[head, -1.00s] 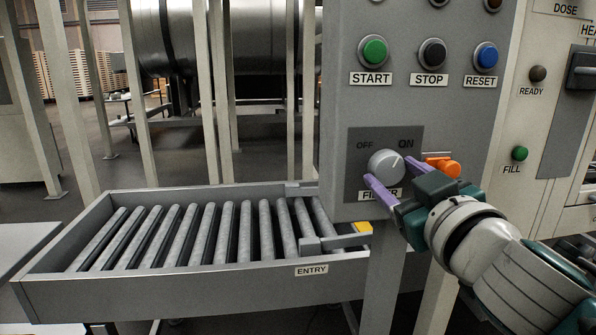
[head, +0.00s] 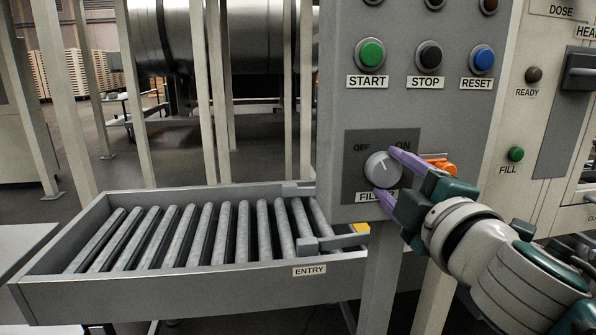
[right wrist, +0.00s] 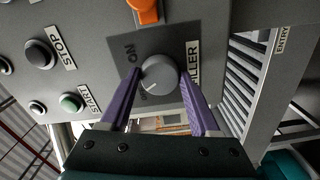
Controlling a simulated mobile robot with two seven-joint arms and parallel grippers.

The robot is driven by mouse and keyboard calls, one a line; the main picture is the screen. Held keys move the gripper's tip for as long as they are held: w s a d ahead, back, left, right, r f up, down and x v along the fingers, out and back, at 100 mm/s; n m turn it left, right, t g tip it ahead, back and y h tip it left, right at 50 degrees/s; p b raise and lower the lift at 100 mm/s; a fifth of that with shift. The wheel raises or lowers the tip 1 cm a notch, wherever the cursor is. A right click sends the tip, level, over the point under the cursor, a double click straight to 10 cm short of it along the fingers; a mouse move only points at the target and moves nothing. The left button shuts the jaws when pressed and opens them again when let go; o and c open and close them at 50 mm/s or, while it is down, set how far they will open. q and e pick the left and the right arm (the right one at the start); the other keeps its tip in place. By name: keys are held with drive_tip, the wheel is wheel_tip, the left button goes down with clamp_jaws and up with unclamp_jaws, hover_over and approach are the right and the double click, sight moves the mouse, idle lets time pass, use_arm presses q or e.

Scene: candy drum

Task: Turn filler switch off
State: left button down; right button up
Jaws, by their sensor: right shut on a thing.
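The filler switch is a round grey knob (head: 383,169) on a dark plate (head: 356,145) marked OFF at upper left and ON at upper right. My right gripper (head: 394,177) is shut on the knob, one purple finger at its upper right, the other below it. The right wrist view shows the fingers (right wrist: 160,88) on both sides of the knob (right wrist: 159,75). Its pale pointer line there is turned toward the partly hidden OFF lettering. In the head view the lower finger covers part of the FILLER label. My left gripper is not in view.
An orange part (head: 444,167) sits just right of the switch plate, close to my gripper. START (head: 369,54), STOP (head: 430,55) and RESET (head: 482,59) buttons are above. A roller conveyor (head: 200,269) marked ENTRY stands at lower left.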

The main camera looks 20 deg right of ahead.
drive_tip(key=shift+n, duration=1.6)
drive_tip(key=o, duration=1.3)
drive_tip(key=shift+o, duration=0.2)
drive_tip(key=shift+s, duration=0.1)
drive_tip(key=b+v, duration=0.1)
drive_tip(key=v, duration=0.8)
drive_tip(key=shift+s, duration=0.4)
